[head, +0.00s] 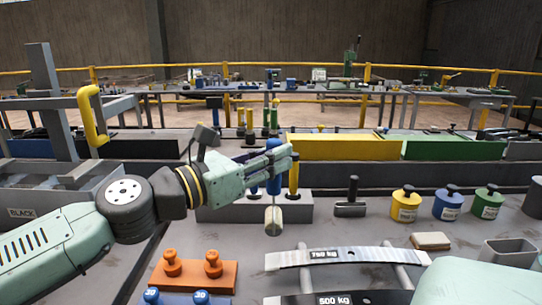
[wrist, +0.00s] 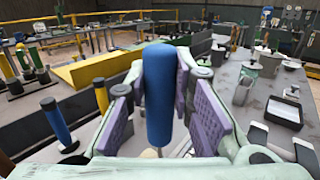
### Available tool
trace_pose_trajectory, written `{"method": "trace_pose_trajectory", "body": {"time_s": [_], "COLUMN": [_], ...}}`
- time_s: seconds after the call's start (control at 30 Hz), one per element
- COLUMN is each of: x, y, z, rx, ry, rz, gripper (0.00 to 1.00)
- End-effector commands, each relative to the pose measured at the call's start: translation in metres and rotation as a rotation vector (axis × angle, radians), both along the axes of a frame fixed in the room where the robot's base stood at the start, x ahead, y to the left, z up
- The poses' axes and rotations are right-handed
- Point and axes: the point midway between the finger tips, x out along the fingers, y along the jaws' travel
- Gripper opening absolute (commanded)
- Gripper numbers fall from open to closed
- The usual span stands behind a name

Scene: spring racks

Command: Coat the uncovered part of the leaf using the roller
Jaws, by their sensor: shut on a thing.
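My gripper (head: 284,160) is shut on the blue handle of a roller. In the wrist view the blue handle (wrist: 159,95) stands upright between the purple finger pads. The pale roller head (head: 274,216) hangs below the gripper, near the front of a grey block, apart from the leaves. A curved metal leaf (head: 385,256) labelled 750 kg lies across the supports at the front right. A second leaf (head: 290,300) labelled 500 kg lies nearer, partly cut off by the frame.
Yellow, blue and green pots (head: 405,207) stand at the right, with a tan pad (head: 431,241) before them. An orange block with knobs (head: 193,276) is at front left. A grey block (head: 230,211) holds a yellow-handled tool. A black-handled tool (head: 351,199) stands beside it.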

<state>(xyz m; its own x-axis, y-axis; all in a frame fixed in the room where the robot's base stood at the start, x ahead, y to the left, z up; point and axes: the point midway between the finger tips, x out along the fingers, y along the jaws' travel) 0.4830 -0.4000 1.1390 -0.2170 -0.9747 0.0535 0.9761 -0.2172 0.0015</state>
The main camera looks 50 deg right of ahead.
Motion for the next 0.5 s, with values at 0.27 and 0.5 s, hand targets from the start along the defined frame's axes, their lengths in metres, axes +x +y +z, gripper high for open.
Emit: {"method": "trace_pose_trajectory", "body": {"time_s": [0.27,0.5], "x": [0.0,0.0], "y": [0.0,0.0], "z": [-0.021,-0.049], "rx": [-0.001,-0.001], "ry": [0.002,0.001], "rz": [0.0,0.0], "gripper": [0.0,0.0]}}
